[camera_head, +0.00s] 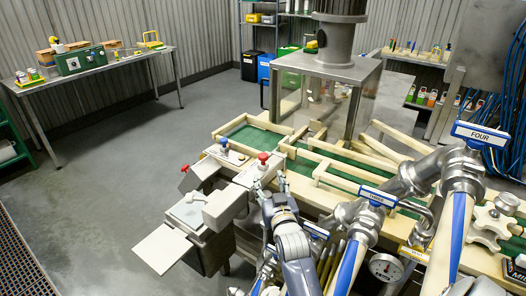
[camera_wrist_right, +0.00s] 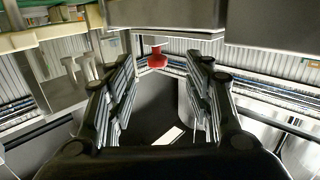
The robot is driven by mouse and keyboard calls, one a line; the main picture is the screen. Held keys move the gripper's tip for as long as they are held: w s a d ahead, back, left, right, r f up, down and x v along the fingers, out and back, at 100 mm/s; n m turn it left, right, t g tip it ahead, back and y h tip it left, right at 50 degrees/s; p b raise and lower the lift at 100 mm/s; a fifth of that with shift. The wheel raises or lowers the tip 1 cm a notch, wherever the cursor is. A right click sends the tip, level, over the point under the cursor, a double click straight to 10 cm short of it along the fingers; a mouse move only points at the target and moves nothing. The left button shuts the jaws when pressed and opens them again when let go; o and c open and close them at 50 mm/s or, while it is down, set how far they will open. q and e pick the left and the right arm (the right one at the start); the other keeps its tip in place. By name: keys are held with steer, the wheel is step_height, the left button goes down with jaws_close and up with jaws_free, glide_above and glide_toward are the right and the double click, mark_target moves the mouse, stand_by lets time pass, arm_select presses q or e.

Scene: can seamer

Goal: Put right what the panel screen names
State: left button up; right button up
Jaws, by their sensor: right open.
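The panel (camera_head: 188,212) with a pale sloped screen stands at the front left of the machine; no text on it is readable from here. A red mushroom-shaped knob (camera_head: 263,157) sits on a grey box at the conveyor's near end. My right gripper (camera_head: 270,184) is open and empty, just in front of this box and below the knob in the head view. In the right wrist view a red knob (camera_wrist_right: 157,60) shows beyond and between the open fingers (camera_wrist_right: 162,80), apart from them. My left gripper is not in view.
A blue-topped button (camera_head: 223,142) and another red knob (camera_head: 184,168) are near the panel. Wood-railed green conveyor lanes (camera_head: 345,172) run right. Pipes with blue labelled handles (camera_head: 458,235) and a gauge (camera_head: 386,267) crowd the right front.

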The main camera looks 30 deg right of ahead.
mark_target(264, 160)
steer(key=w, duration=0.1)
steer(key=w+d+r, duration=0.1)
steer(key=w, duration=0.1)
steer(key=w+d+p, duration=0.1)
steer(key=shift+w+d+r, duration=0.15)
steer(key=shift+w+r, duration=0.1)
steer(key=p+x, duration=0.1)
steer(key=x, duration=0.3)
steer(key=shift+w+d+f, duration=0.1)
steer(key=shift+w+d, duration=0.05)
steer(key=shift+w, duration=0.15)
steer(key=shift+w+d, duration=0.15)
steer(key=shift+w, duration=0.15)
steer(key=shift+w+d, duration=0.2)
steer(key=shift+w, duration=0.45)
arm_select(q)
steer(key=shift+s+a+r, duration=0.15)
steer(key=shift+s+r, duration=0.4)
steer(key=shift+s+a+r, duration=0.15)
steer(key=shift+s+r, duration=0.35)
arm_select(e)
jaws_close()
